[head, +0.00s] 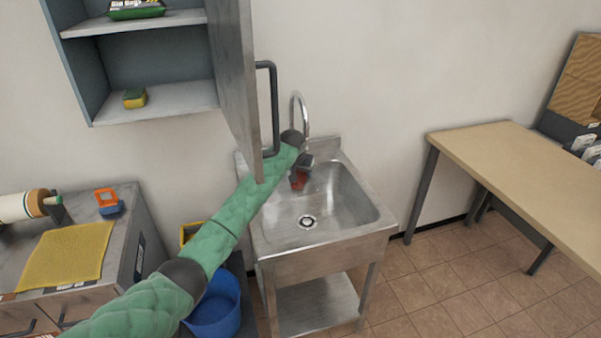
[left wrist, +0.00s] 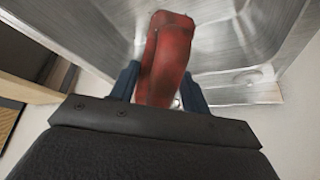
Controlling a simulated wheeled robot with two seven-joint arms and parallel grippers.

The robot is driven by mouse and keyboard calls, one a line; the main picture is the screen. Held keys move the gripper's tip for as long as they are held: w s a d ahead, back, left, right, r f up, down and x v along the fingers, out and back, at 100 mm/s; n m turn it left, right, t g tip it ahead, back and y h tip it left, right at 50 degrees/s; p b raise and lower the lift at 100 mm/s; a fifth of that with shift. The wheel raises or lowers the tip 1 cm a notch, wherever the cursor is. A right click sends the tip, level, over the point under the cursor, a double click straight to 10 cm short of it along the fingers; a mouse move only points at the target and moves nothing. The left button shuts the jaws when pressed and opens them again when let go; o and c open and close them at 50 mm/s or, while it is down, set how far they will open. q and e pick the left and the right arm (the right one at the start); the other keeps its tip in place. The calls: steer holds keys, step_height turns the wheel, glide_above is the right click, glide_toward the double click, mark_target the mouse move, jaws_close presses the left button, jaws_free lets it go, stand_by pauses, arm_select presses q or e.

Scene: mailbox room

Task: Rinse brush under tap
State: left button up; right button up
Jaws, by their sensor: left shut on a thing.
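My left arm reaches from the lower left to the metal sink (head: 372,221). My left gripper (head: 299,177) is at the sink's back left, under the curved tap (head: 304,112). It is shut on a red thing, which I take to be the brush (head: 299,180). In the left wrist view the red brush (left wrist: 167,58) stands between the two dark blue fingers, with the metal basin (left wrist: 225,50) beyond it. Its bristles cannot be made out, and I cannot see any running water. My right gripper is not in view.
An open cabinet door with a dark handle (head: 270,108) hangs close above my left arm. A yellow-green sponge (head: 135,98) lies on the cabinet shelf. A blue bucket (head: 216,308) stands left of the sink. A wooden table (head: 510,165) is at the right, with clear floor between.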

arm_select(q)
steer(key=shift+d, duration=0.15)
steer(key=shift+d+r, duration=0.1)
steer(key=shift+d, duration=0.3)
steer(key=shift+d+p, duration=0.1)
steer(key=shift+p, duration=0.2)
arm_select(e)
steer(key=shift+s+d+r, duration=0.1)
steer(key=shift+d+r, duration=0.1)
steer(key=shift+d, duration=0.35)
arm_select(q)
steer(key=shift+a, duration=0.25)
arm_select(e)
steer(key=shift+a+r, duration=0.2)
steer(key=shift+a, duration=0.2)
arm_select(q)
steer(key=shift+a+p, duration=0.4)
steer(key=shift+p, duration=0.05)
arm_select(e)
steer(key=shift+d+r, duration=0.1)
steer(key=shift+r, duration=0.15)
arm_select(q)
steer(key=shift+d, duration=0.3)
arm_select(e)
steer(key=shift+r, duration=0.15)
arm_select(q)
steer(key=shift+d, duration=0.3)
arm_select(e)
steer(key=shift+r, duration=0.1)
